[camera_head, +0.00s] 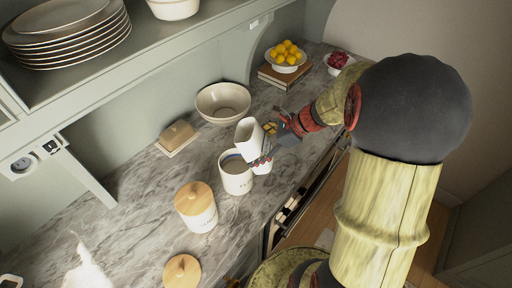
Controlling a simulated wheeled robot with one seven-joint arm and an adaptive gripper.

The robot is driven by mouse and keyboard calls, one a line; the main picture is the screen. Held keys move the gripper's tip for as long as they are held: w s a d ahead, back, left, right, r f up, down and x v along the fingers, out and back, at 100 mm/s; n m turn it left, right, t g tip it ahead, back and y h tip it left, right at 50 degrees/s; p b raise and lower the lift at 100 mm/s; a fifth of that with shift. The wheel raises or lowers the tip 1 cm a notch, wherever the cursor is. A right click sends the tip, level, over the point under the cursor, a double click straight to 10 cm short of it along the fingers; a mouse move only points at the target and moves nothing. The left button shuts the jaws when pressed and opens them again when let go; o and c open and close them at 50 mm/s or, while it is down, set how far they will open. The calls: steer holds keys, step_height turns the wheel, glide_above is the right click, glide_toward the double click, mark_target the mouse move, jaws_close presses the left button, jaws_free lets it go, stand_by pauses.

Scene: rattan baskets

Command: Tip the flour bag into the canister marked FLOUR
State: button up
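A white flour bag (249,135) stands slightly tilted at the right side of an open white canister (237,182) and partly overlaps its rim in this view. My gripper (268,147) is at the bag's right side, with its fingers against it, and appears shut on it. Whether the bag touches the counter is hard to tell. The open canister has dark lettering too small to read, and its inside looks greyish. A second white canister (203,218) with a wooden lid (194,197) stands to its lower left; its lettering is also unreadable.
A round wooden lid (182,272) shows at the bottom. A cream bowl (222,102) and a wooden-topped butter dish (177,137) stand behind. Yellow fruit (286,53) and a bowl of red fruit (338,61) are farther back. Stacked plates (70,30) sit on the shelf above the marble counter (130,215).

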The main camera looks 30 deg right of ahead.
steer(key=shift+d, duration=0.1)
stand_by(0.4)
steer(key=shift+s+d+f+g+h+p, duration=0.25)
steer(key=shift+f+g+h+p, duration=0.25)
steer(key=shift+f+p, duration=0.3)
steer(key=shift+s+d+f+g+h+p, duration=0.25)
steer(key=shift+f+g+h+p, duration=0.25)
steer(key=shift+f+p, duration=0.35)
steer(key=shift+s+d+f+g+h+p, duration=0.25)
steer(key=shift+f+g+h+p, duration=0.15)
steer(key=shift+f+h+p, duration=0.4)
stand_by(2.8)
steer(key=shift+d+g+p, duration=0.1)
steer(key=shift+g+p, duration=0.2)
steer(key=shift+p, duration=1)
stand_by(1.0)
